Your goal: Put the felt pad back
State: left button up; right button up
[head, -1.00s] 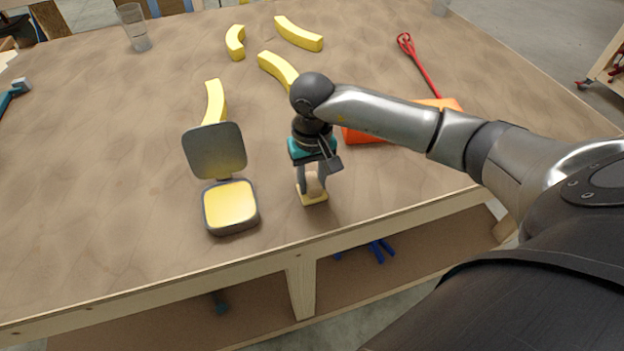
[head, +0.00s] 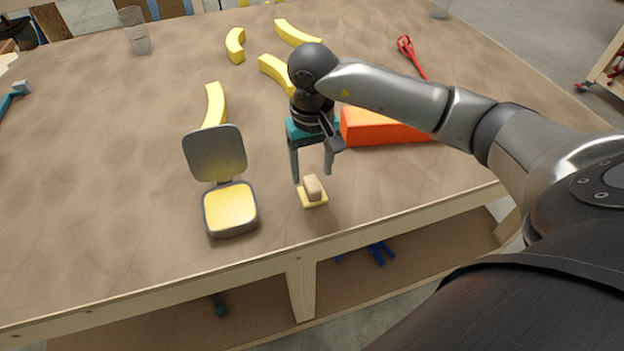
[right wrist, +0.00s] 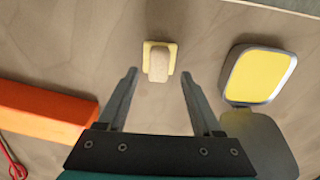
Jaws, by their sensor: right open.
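The felt pad (head: 313,188) is a small beige block on a thin pale-yellow base (head: 314,202) near the table's front edge. It also shows in the right wrist view (right wrist: 158,66), beyond the fingertips. My right gripper (head: 312,178) is open and empty, just above and behind the pad, its fingers apart and not touching it. In the right wrist view the open fingers (right wrist: 158,72) point toward the block. My left gripper is not in view.
An orange block (head: 380,128) lies behind right. Curved yellow pieces (head: 215,105), a red tool (head: 410,55) and a glass (head: 135,30) lie farther back. The front edge (head: 400,222) is close.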

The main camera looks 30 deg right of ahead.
aim_at(312, 183)
notch_tip(312, 183, up, 7)
dwell(0.3)
